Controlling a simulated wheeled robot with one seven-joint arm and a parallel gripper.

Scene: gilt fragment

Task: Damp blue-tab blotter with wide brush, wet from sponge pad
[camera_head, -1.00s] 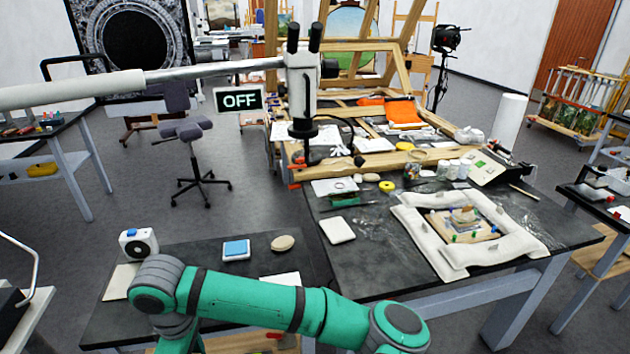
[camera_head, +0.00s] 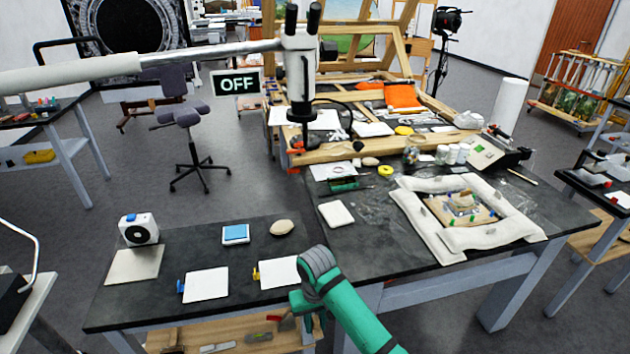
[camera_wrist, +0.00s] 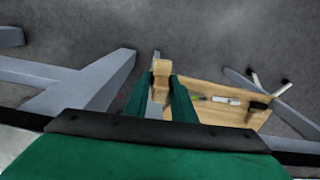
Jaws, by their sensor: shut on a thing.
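The blue-tab blotter (camera_head: 206,284) is a white sheet lying flat on the low dark bench, with its blue tab at the left edge. The sponge pad (camera_head: 236,233), a blue square in a white tray, sits behind it. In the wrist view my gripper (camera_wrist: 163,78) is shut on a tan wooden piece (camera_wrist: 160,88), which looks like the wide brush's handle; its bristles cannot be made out.
A yellow-tab blotter (camera_head: 279,272) lies right of the blue-tab one. A round stone (camera_head: 283,228) and a white device with a dark dial (camera_head: 139,229) stand behind. A wooden shelf (camera_head: 180,339) below holds loose tools. The taller table (camera_head: 370,262) adjoins on the right.

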